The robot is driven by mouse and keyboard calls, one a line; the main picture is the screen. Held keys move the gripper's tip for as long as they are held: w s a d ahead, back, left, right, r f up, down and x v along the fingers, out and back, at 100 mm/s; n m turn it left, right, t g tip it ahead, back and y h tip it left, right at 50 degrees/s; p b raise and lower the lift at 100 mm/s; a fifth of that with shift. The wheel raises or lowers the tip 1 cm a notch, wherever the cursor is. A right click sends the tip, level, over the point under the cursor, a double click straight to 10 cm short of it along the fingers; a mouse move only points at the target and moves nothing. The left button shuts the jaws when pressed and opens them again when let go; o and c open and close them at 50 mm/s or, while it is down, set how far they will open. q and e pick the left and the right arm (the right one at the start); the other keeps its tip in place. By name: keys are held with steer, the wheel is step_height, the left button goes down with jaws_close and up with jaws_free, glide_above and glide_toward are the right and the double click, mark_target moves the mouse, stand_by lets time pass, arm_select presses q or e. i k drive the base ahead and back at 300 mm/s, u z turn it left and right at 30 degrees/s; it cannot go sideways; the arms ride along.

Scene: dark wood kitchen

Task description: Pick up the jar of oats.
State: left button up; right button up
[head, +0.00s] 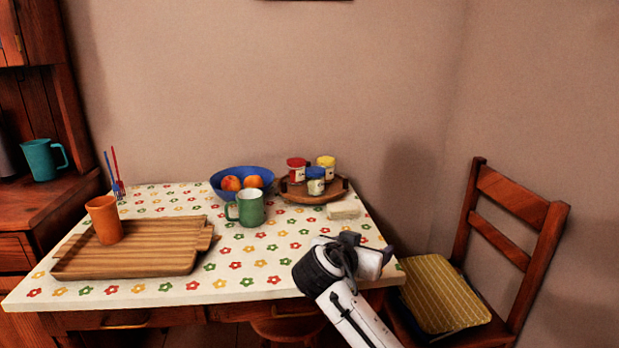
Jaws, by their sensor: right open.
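Three small jars stand close together on a round wooden tray (304,198) at the back right of the table: a red-lidded jar (297,171), a yellow-lidded jar (327,167) and a blue-lidded jar (316,183) in front. Their labels are too small to read, so I cannot tell which one holds oats. My right gripper (370,247) is open at the table's right front corner, in front of the tray and apart from the jars. My left gripper is out of view.
A blue bowl with orange fruit (242,178), a green mug (249,208) and a pale block (343,212) sit near the tray. An orange cup (105,219) stands on a wooden board (135,255) at left. A chair (515,210) is at right.

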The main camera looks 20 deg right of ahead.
mark_target(315, 175)
steer(key=i, duration=1.25)
